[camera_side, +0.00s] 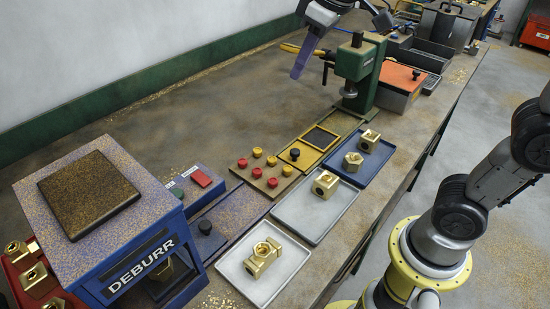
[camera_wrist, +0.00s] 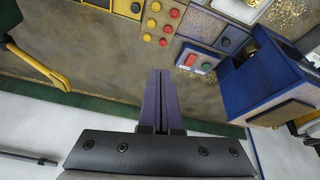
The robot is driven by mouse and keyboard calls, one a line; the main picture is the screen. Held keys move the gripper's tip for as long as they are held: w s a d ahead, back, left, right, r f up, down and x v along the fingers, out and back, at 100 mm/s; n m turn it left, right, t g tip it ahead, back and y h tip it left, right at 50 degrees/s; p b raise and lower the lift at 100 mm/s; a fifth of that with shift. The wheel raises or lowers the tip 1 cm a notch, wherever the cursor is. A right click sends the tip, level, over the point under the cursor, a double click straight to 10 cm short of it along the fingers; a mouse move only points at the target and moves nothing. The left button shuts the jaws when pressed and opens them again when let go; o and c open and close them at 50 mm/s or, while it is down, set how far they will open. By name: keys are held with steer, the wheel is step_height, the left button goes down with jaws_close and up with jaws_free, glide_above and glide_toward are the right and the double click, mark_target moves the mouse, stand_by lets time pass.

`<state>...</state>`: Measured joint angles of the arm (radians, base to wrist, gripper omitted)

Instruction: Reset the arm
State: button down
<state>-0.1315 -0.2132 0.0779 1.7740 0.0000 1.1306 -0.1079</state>
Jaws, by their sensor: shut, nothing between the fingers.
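My gripper (camera_side: 299,67) is at the top of the side view, raised above the workbench (camera_side: 150,105) near the back wall. Its long purple fingers point down and are closed together with nothing between them. The wrist view also shows my gripper (camera_wrist: 163,75), its fingers side by side over bare bench. No object touches the fingers in either view.
A blue DEBURR machine (camera_side: 140,262) stands at the front left. A green press (camera_side: 361,68) stands right of my gripper. Brass fittings lie on trays, one on the white tray (camera_side: 233,268). A board of red and yellow buttons (camera_side: 250,185) lies mid-bench. The back bench is clear.

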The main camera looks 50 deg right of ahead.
steer(key=s+d+f+m, duration=0.1)
steer(key=s+d+f, duration=0.1)
steer(key=s+f, duration=0.3)
steer(key=s+d+f+m+t, duration=0.1)
steer(key=s+f, duration=0.4)
steer(key=s, duration=0.7)
steer(key=shift+s+d+m+h, duration=0.15)
steer(key=shift+d+m+h, duration=0.2)
steer(key=shift+d, duration=0.35)
steer(key=shift+f, duration=0.1)
